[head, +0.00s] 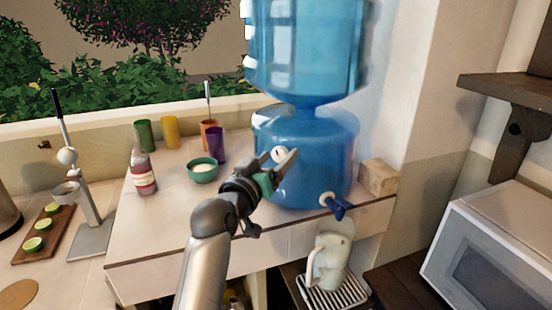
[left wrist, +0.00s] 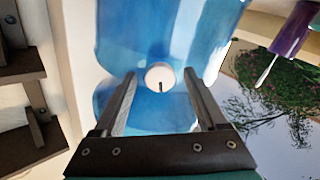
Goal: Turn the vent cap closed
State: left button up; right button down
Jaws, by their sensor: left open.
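The vent cap (head: 279,154) is a small white round knob on the front of the blue water dispenser (head: 318,165). In the left wrist view the cap (left wrist: 158,72) shows a short dark mark running from its middle toward its lower edge. My left gripper (head: 283,157) is open, its fingers pointing at the dispenser. In the left wrist view the fingertips of the left gripper (left wrist: 159,76) lie on either side of the cap, apart from it as far as I can tell. How deep they reach is unclear. My right gripper is not in view.
A blue tap (head: 338,206) sticks out below right, over a pitcher (head: 330,258) on a rack. A green bowl (head: 202,170), a purple cup (head: 216,145) and a bottle (head: 143,172) stand left on the counter. A stone block (head: 378,178) sits right of the dispenser.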

pick_arm(q)
jog(key=shift+c, duration=0.4)
grip_shut()
